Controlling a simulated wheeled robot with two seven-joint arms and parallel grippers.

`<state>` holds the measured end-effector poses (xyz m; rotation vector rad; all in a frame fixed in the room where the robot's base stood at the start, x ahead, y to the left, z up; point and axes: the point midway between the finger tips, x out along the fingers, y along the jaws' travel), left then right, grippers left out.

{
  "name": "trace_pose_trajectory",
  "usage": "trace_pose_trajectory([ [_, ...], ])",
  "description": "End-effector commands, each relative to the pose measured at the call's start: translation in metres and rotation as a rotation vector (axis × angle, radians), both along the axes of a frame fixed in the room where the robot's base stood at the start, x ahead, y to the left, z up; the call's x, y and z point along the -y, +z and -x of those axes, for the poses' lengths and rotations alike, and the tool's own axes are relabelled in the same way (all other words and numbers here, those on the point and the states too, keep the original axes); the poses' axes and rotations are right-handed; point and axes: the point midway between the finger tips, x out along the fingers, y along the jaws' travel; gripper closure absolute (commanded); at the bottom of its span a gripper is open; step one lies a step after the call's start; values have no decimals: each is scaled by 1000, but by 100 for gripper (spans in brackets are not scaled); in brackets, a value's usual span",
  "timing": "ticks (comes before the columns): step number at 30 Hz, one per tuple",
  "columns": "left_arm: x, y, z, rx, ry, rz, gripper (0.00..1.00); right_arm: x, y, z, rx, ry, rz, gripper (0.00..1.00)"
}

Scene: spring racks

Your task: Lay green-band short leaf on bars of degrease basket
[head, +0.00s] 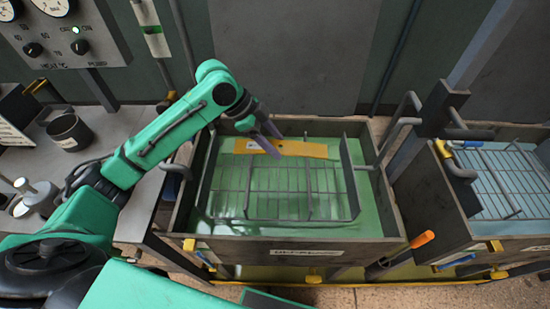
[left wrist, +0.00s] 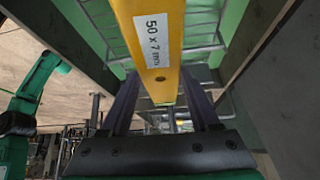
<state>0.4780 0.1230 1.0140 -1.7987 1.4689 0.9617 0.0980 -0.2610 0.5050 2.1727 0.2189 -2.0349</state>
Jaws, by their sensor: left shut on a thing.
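My left gripper (head: 268,140) is shut on a flat yellow leaf (head: 305,149). The leaf lies crosswise in the head view, over the far end of the wire basket (head: 309,190). I cannot tell whether it touches the bars. In the left wrist view the leaf (left wrist: 170,20) runs between the two fingers (left wrist: 158,85) and carries a white label reading about "50 x 7 mm". My right gripper is not in view.
A second tank (head: 455,215) with pale blue liquid and a wire rack (head: 505,170) stands at the right. A side table with a dark cup (head: 69,132) is at the left. A gauge panel (head: 65,35) is at the upper left. Bent handles (head: 400,125) rise at the tank's right edge.

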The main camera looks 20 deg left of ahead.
Motion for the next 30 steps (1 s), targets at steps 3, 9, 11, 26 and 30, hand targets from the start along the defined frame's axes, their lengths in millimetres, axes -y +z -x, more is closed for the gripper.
trace_pose_trajectory([
  [3, 0, -25, 0, 1, 1, 3, 100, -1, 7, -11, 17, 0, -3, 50],
  [9, 1, -49, -1, 2, 1, 4, 100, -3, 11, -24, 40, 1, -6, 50],
  [11, 1, -60, -1, 1, 1, 3, 100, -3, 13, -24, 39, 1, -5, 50],
  [26, 0, -86, -1, 5, 0, 3, 100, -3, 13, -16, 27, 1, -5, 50],
  [30, 1, -90, -1, 5, 0, 3, 100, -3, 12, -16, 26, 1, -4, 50],
])
